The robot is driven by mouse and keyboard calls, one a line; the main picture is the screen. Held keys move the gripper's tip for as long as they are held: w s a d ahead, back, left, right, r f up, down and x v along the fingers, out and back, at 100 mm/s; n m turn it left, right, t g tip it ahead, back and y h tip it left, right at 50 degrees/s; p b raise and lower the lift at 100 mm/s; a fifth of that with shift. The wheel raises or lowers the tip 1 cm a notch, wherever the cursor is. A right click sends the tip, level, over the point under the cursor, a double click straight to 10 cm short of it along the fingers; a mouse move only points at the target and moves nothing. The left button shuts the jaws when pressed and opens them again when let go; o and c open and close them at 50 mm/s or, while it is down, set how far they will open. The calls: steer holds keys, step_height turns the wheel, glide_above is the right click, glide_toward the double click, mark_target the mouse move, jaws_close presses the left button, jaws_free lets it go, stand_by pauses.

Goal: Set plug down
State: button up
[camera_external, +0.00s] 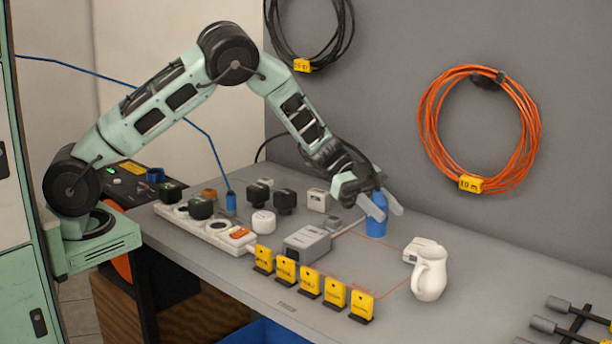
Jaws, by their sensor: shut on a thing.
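My gripper (382,205) is over the right half of the grey table, its pale fingers pointing down to the right. It is shut on a blue cylindrical thing (376,229), which looks like the plug. The fingers hide part of it. Its lower end is at or just above the tabletop; I cannot tell whether it touches.
Several yellow tags (309,281) line the front edge. A white power strip (208,229) and several dark plugs (285,201) are farther left.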

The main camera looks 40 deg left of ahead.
mark_target(380, 233)
steer(key=shift+g, duration=0.3)
steer(key=f, duration=0.5)
steer(key=shift+s+a+p, duration=0.25)
steer(key=shift+s+p, duration=0.05)
steer(key=shift+p, duration=0.1)
steer(key=shift+f+p, duration=0.3)
steer(key=shift+f, duration=2.3)
steer(key=shift+f, duration=0.15)
steer(key=o, duration=1.1)
steer(key=shift+c, duration=0.2)
